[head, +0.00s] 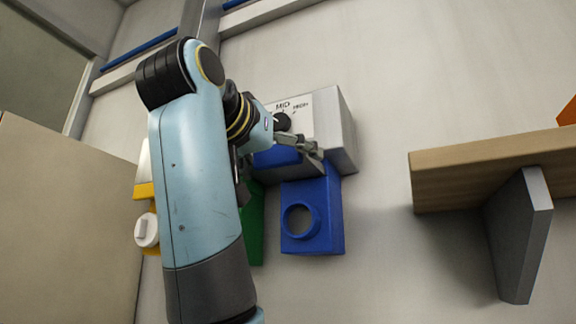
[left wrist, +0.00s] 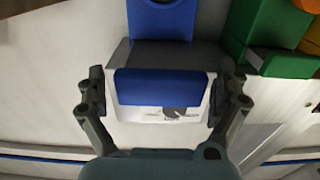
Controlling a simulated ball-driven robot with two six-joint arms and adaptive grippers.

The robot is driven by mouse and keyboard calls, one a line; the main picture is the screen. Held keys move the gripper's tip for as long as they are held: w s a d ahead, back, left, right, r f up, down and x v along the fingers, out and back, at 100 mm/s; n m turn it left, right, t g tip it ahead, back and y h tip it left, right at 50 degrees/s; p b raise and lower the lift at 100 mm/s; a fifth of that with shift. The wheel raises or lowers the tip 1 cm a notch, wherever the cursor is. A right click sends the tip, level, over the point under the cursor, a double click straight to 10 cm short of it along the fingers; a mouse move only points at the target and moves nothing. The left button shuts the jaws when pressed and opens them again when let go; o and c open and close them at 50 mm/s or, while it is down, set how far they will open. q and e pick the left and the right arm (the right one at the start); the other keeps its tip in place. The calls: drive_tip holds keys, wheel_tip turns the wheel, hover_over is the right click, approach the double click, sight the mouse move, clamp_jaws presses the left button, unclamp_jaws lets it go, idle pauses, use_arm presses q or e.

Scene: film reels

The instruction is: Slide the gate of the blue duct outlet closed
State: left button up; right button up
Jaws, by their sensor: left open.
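The blue duct outlet (head: 332,222) hangs on the wall below a grey box and has a round opening at its front. Its blue body also shows at the top of the left wrist view (left wrist: 160,22). A wide blue piece (head: 277,157), seemingly the gate's handle, sticks out above it. In the left wrist view this piece (left wrist: 160,87) lies between the fingers, with a narrow gap on each side. My left gripper (head: 309,148) is open around or just in front of it; contact cannot be told. My right gripper is not in view.
The grey box (head: 337,125) carries a white panel marked MID and HIGH with a dark knob (head: 282,122). A green outlet (head: 254,225) and a yellow one (head: 145,190) stand left, partly behind my arm. A wooden shelf (head: 470,170) juts out at right; bare wall lies between.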

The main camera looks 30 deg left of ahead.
sight(292, 169)
use_arm(q)
drive_tip(key=shift+s+r, duration=0.1)
drive_tip(key=shift+s, duration=0.2)
drive_tip(key=shift+w, duration=0.1)
drive_tip(key=c, duration=1.1)
drive_tip(key=shift+w, duration=0.1)
drive_tip(key=c, duration=0.5)
drive_tip(key=w, duration=0.4)
drive_tip(key=w+p, duration=0.1)
drive_tip(key=w, duration=0.1)
drive_tip(key=shift+a, duration=0.25)
drive_tip(key=shift+r, duration=0.1)
drive_tip(key=o, duration=1.2)
drive_tip(key=shift+o, duration=2)
drive_tip(key=shift+w, duration=0.2)
drive_tip(key=shift+s, duration=0.35)
drive_tip(key=s, duration=1.1)
drive_tip(key=shift+s+d, duration=0.1)
drive_tip(key=shift+d, duration=0.3)
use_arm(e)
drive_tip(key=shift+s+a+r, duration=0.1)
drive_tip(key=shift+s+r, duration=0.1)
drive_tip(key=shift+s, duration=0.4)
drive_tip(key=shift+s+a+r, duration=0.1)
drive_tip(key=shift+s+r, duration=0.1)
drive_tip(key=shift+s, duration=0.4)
